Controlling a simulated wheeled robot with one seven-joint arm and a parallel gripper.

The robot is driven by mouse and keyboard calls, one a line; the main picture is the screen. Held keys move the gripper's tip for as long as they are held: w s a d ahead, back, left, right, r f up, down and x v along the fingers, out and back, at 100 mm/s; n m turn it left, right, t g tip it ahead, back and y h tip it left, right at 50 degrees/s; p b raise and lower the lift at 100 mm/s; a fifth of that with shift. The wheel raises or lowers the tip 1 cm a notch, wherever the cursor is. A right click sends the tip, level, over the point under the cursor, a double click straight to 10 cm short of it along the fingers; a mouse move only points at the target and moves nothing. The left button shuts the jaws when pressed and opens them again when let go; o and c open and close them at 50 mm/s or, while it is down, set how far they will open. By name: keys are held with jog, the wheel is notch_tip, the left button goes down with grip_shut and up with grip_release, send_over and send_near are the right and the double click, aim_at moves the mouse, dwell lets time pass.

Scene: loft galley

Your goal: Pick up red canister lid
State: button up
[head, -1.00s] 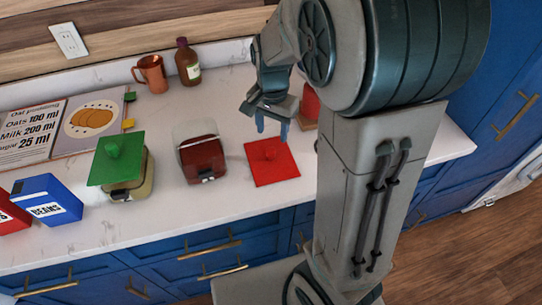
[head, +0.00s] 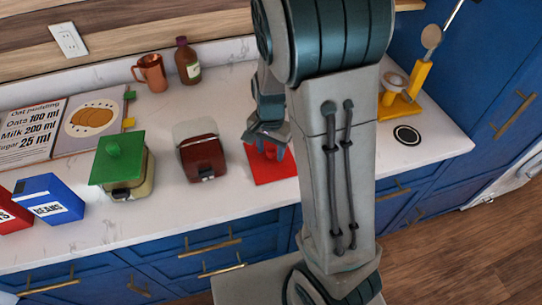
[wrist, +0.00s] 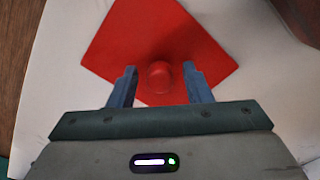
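The red canister lid (head: 262,168) is a flat red square lying on the white counter, right of the dark red canister (head: 202,156). In the wrist view the lid (wrist: 135,45) shows a round knob (wrist: 160,75) at its middle. My gripper (head: 268,148) is over the lid, and it covers part of it in the head view. In the wrist view my gripper (wrist: 159,85) is open, with one finger on each side of the knob and gaps between. I cannot tell how far down the fingertips are around the knob.
A canister with a green lid (head: 117,160) stands left of the red canister. A blue beans box (head: 47,198), a recipe book (head: 90,122), a copper mug (head: 151,73) and a brown bottle (head: 188,62) are further off. A yellow stand (head: 415,80) is at right.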

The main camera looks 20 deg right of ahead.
jog(key=c, duration=0.8)
jog(key=shift+r, duration=0.15)
